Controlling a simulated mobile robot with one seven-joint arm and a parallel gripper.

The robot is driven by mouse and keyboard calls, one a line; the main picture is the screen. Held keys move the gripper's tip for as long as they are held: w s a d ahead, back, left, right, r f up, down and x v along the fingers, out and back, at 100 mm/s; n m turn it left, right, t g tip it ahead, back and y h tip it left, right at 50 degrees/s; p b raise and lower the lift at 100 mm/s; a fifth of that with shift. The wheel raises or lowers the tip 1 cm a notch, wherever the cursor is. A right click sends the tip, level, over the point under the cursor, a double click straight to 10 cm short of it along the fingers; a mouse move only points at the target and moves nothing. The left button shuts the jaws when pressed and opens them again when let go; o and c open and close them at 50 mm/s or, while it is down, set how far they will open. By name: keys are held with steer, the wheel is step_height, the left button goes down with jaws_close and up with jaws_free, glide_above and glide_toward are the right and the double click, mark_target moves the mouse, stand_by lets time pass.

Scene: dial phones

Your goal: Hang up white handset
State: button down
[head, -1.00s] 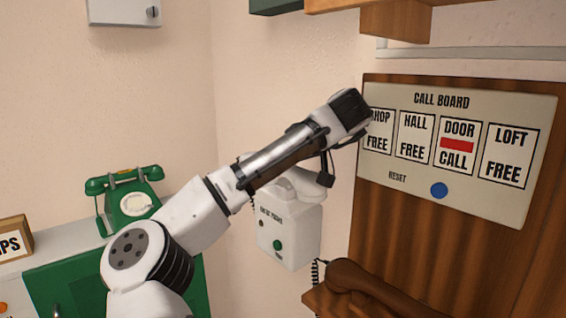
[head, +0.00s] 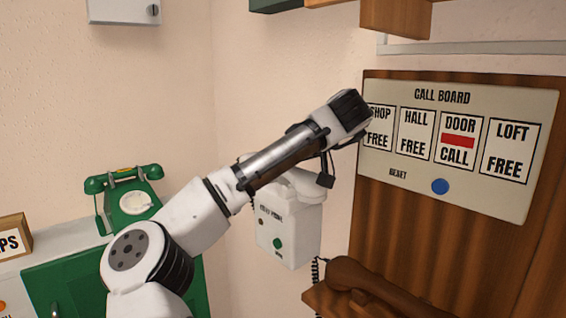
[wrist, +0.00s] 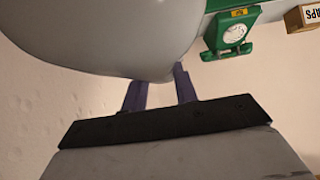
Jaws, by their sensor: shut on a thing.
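The white wall phone (head: 290,235), with a green button on its front, hangs near the room corner in the head view, partly behind my arm. A pale rounded shape (head: 297,184) shows at its top beneath my arm; I cannot tell whether this is the handset or how it sits on the phone. In the wrist view a large pale handset (wrist: 110,35) fills the upper left, very close to the camera. My gripper (wrist: 161,80) is shut on it, with its two dark fingers reaching to its edge. In the head view my arm hides the fingers.
A green dial phone (head: 133,195) stands on the cabinet at left; it also shows in the wrist view (wrist: 234,33). The call board (head: 460,150) is right of my arm, close to its dark end. A brown handset (head: 375,285) lies on a wooden shelf at lower right.

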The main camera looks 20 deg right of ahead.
steer(key=shift+f+b, duration=0.6)
steer(key=shift+f, duration=0.2)
steer(key=shift+r, duration=0.1)
steer(key=c, duration=1)
jaws_free()
steer(key=shift+b+v, duration=0.9)
steer(key=shift+v, duration=2.85)
